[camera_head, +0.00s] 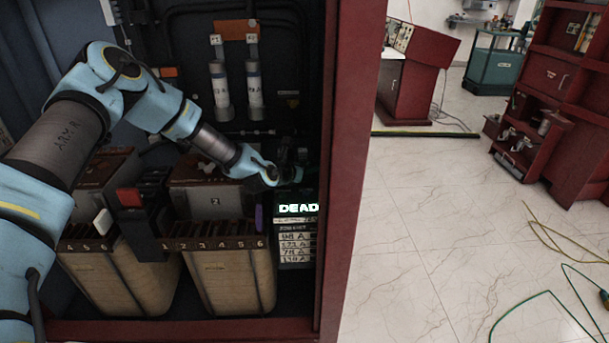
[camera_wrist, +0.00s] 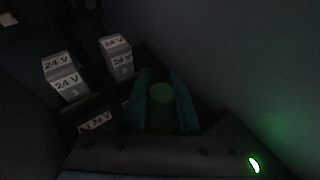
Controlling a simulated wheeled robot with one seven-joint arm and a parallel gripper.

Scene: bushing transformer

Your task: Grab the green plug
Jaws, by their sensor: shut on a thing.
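My gripper (camera_wrist: 161,78) shows in the wrist view with two dark teal fingers, one on each side of a green plug (camera_wrist: 161,93). The fingers are closed on the plug; its round green face shows between them, dim in the dark cabinet. In the head view my gripper (camera_head: 293,172) is a dark shape at the end of my arm, inside the cabinet at its right side, above the glowing "DEAD" display. The plug cannot be made out in the head view. Whether it still sits in a socket is too dark to tell.
White blocks marked 24 V (camera_wrist: 65,82) stand left of my gripper in the wrist view. The lit "DEAD" display (camera_head: 298,209) and the red cabinet frame (camera_head: 345,170) are close by. Numbered tan transformer units (camera_head: 232,280) stand below. Open tiled floor (camera_head: 440,230) lies to the right.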

